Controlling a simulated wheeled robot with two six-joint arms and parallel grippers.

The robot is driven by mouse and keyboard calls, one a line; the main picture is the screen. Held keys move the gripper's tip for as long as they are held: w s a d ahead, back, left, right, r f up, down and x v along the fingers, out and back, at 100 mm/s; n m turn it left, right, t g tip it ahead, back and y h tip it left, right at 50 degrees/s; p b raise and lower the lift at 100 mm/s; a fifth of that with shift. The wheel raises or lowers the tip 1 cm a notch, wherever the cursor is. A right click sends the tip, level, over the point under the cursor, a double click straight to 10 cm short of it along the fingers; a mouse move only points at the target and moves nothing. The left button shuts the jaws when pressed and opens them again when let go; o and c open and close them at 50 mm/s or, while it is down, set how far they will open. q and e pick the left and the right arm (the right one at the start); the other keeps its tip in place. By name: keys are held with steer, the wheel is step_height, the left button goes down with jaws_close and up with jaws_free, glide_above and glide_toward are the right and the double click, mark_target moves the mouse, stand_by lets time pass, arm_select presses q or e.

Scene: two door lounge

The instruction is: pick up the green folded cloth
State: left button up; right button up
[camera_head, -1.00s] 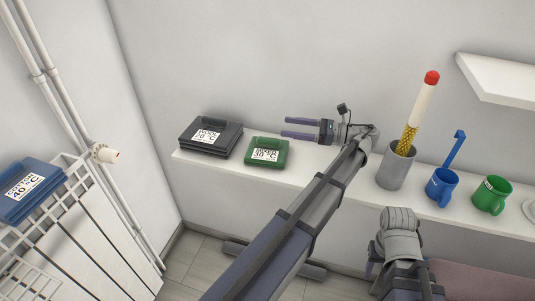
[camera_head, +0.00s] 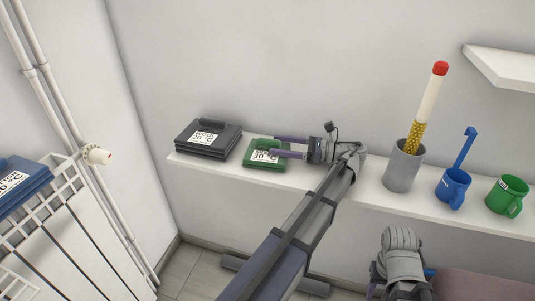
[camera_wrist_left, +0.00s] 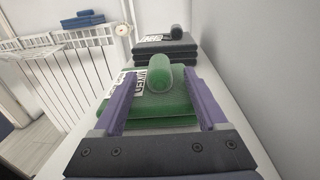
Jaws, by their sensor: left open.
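The green folded cloth (camera_head: 262,163) lies on the white shelf, with a white label reading 30 °C and a green roll on top. My left gripper (camera_head: 272,147) is open and reaches in from the right, its two purple fingers over the cloth's right part. Whether the fingers touch the cloth cannot be told.
A dark folded stack (camera_head: 208,140) labelled 20 °C sits close left of the cloth. On the shelf (camera_head: 365,195) to the right stand a grey cup (camera_head: 402,168), a blue mug (camera_head: 452,187) and a green mug (camera_head: 507,196). A blue folded stack (camera_head: 22,185) lies on the rack at left.

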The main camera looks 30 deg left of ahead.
mark_target(268, 144)
arm_select(q)
steer(key=x, duration=0.4)
jaws_close()
stand_by(0.5)
